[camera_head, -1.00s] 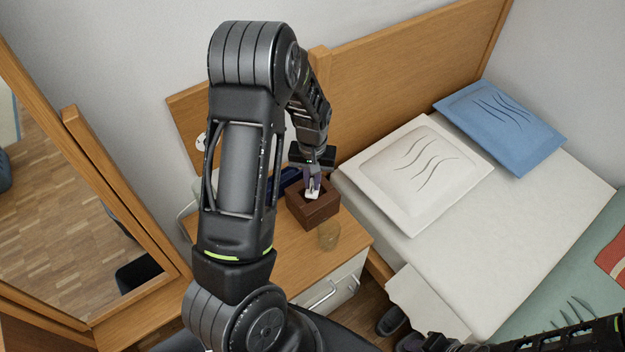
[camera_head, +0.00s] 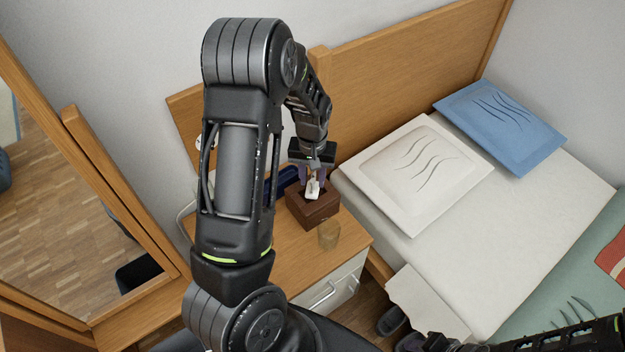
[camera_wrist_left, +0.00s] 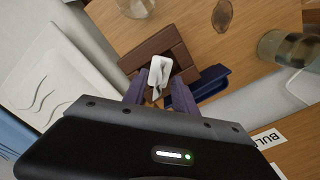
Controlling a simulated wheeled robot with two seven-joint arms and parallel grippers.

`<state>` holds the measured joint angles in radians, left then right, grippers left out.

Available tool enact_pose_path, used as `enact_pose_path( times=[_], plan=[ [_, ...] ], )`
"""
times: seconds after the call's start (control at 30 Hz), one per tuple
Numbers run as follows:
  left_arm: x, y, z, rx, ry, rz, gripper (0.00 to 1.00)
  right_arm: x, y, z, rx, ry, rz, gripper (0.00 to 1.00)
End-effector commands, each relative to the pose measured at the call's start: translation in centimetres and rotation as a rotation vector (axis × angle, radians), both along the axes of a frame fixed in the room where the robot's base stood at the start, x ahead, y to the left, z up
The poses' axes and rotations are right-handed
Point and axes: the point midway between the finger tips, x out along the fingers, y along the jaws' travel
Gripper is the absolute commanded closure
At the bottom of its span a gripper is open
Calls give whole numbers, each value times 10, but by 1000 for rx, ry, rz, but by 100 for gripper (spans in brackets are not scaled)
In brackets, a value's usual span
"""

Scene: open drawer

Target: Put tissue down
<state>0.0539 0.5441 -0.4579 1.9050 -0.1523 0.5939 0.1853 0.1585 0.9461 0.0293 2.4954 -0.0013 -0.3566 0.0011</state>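A white tissue (camera_head: 313,188) sticks up at the opening of a brown wooden tissue box (camera_head: 318,212) on the nightstand (camera_head: 270,262). My left gripper (camera_head: 313,176) is just above the box with its fingers spread on either side of the tissue. In the left wrist view the purple fingers (camera_wrist_left: 159,97) stand apart, and the tissue (camera_wrist_left: 159,76) is between and beyond them, in front of the box (camera_wrist_left: 150,48). Whether its lower end is inside the box is unclear. My right arm is at the lower right; its gripper (camera_head: 437,342) is dark and cut off.
A glass (camera_head: 328,236) stands right in front of the box. A blue object (camera_wrist_left: 212,84) lies beside the box, and a jar (camera_wrist_left: 288,48) stands farther off. The bed with a white pillow (camera_head: 418,172) is to the right, a mirror frame (camera_head: 112,190) to the left.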

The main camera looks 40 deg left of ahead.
Motion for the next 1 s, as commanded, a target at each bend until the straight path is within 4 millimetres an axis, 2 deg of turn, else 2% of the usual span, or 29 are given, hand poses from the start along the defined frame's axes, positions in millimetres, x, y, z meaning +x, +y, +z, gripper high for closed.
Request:
enact_pose_path(
  times=[0.3, 0.5, 0.67, 1.0],
  plan=[
    [1, 0, 65, 0, -6, 1, 67, 0, 0, -2, 0, 0, 0, 67],
    [1, 0, 97, 0, -4, 1, 67, 0, 0, -2, 0, 0, 0, 67],
    [0, 0, 106, 0, -1, 1, 67, 0, 0, -2, 0, 0, 0, 67],
    [0, 0, 106, 0, 0, 1, 67, 0, 0, -2, 0, 0, 0, 67]
  ],
)
